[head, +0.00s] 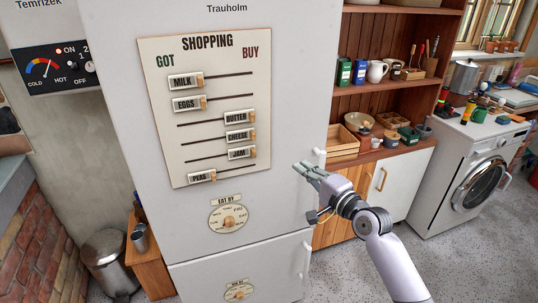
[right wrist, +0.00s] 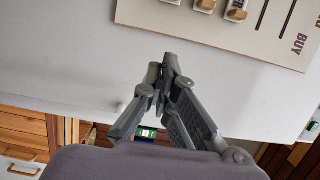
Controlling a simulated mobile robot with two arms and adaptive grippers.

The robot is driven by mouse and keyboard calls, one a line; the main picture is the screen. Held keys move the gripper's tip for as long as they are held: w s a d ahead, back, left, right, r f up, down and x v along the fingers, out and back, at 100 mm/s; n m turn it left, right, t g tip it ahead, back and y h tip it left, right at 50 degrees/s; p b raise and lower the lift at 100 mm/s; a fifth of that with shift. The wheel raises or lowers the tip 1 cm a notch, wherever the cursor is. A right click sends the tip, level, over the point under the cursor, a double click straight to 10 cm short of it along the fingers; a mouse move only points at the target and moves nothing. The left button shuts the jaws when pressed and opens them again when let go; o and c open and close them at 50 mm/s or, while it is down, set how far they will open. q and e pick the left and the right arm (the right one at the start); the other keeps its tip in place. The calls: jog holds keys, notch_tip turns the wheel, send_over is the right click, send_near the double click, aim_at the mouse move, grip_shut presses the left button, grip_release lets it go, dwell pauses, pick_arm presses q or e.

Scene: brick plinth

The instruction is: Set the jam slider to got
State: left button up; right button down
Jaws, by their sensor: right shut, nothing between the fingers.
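The shopping board (head: 176,120) is on the front of the white fridge, with GOT at its left and BUY at its right. The jam slider (head: 241,154) stands near the right, BUY end of its slot, below the cheese slider (head: 239,136). My right gripper (head: 305,168) is shut and empty, to the right of the board near the fridge's right edge, apart from the jam slider. My left gripper is not in view.
The butter slider (head: 238,117) is also at the right; milk (head: 187,81), eggs (head: 189,103) and peas (head: 202,177) are at the left. An EAT BY dial (head: 228,218) is below the board. A fridge handle (head: 319,158) is close to my right gripper.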

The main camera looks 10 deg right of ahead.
aim_at(243, 154)
jog(key=shift+w, duration=0.15)
jog(key=p+x, duration=0.1)
jog(key=x, duration=0.9)
jog(key=a+p, duration=0.2)
jog(key=shift+a, duration=0.35)
jog(key=shift+s+a+p, duration=0.4)
jog(key=shift+a+p, duration=0.05)
jog(key=shift+a, duration=0.25)
jog(key=shift+w+d+f, duration=0.1)
jog(key=shift+f, duration=0.05)
